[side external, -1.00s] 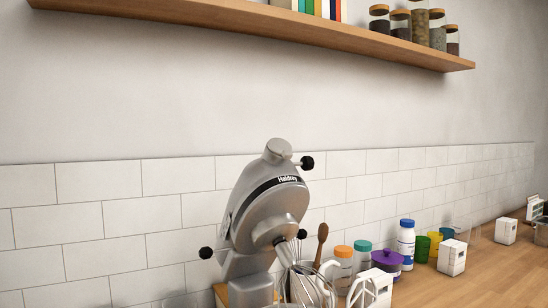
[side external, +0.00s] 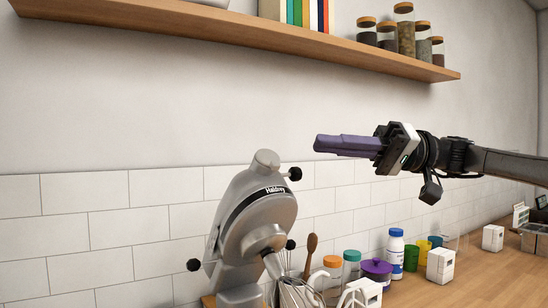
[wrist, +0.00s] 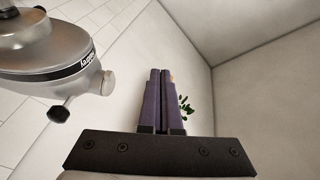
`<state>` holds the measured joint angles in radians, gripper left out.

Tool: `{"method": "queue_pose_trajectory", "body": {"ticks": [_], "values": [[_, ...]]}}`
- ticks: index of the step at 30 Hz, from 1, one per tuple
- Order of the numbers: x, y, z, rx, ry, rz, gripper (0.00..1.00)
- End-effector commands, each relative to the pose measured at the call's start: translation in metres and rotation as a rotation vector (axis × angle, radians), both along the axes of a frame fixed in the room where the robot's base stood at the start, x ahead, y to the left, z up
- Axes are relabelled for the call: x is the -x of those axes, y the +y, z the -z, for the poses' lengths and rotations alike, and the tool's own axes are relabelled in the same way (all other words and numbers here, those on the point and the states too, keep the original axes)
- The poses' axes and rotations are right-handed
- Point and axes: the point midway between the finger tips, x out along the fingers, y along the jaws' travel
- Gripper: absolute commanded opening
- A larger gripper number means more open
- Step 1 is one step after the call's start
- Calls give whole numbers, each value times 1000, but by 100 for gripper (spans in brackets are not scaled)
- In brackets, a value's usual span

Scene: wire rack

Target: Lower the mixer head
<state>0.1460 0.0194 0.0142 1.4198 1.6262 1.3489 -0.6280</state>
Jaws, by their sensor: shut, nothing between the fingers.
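The silver mixer head (side external: 262,205) is tilted up in the side view, with a whisk (side external: 297,292) hanging below its front. A round cap and a black knob (side external: 295,174) stick out at its upper end. My gripper (side external: 316,143) has purple fingers, pressed together and empty. It is above and to the right of the raised head in the side view, apart from it. In the wrist view the mixer head (wrist: 58,62) is at the upper left, and my shut fingers (wrist: 161,72) point past it on its right.
A wooden shelf (side external: 230,32) with books and jars runs along the wall above. Several containers, including a purple-lidded pot (side external: 376,272), a white bottle (side external: 396,250) and a white box (side external: 440,264), stand on the counter right of the mixer. A plant (wrist: 186,107) shows beside my fingers.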

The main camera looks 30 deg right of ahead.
Motion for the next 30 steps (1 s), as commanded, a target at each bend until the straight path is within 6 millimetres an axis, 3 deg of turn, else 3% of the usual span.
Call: {"method": "queue_pose_trajectory", "body": {"ticks": [1, 4, 9, 15, 20, 30], "values": [[-26, -12, -9, -68, -20, -6, 0], [-65, -34, -20, -182, -49, -10, 0], [-119, -67, -1, -267, -21, 19, 0], [-143, -80, 24, -275, 28, 43, 0], [-148, -68, 20, -272, 28, 44, 0], [-171, -17, 2, -273, 28, 43, 0]]}}
